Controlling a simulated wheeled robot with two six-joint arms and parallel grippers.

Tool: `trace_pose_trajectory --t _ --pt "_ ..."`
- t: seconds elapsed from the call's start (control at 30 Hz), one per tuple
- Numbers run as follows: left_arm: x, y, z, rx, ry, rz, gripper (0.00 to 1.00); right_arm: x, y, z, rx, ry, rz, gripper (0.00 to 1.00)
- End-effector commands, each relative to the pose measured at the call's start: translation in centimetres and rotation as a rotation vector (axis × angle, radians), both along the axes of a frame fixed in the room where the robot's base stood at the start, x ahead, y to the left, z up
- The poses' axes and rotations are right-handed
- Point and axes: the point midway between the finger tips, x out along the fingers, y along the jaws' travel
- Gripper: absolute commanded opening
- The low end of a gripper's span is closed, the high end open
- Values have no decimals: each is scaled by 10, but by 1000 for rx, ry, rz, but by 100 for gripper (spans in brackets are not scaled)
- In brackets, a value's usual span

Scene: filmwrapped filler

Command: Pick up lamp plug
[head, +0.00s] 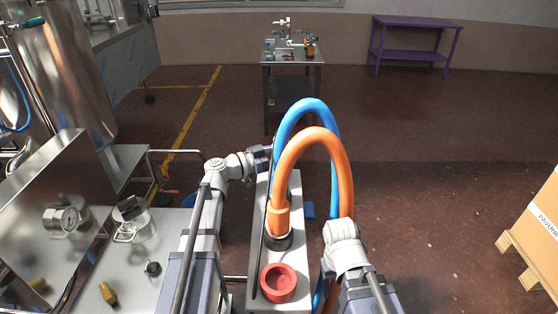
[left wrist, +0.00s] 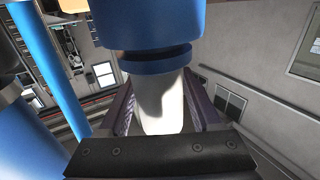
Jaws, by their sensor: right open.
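No part I can clearly identify as a lamp plug shows. A blue hose (head: 303,104) and an orange hose (head: 317,138) arch over a pale metal box (head: 261,200); the orange hose's near end stands in its top.
A red round socket (head: 278,281) is on the box's near end. A metal bench (head: 175,225) with small fittings and a steel tank stand left. A cardboard box (head: 535,225) on a pallet stands right. Open floor lies beyond, with a small table (head: 268,85).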

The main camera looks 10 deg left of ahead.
Motion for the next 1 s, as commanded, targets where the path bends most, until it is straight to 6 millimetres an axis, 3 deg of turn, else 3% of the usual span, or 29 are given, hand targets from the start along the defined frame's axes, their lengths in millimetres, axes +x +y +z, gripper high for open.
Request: trace_pose_trajectory --t 0.07,0.57,1.0 --pt "0 0 0 0 0 0 55 0 0 0 0 0 0 60" --pt "0 0 0 0 0 0 0 0 0 0 0 0 0 60" --pt "0 0 1 -1 -1 0 0 0 0 0 0 0 0 60"
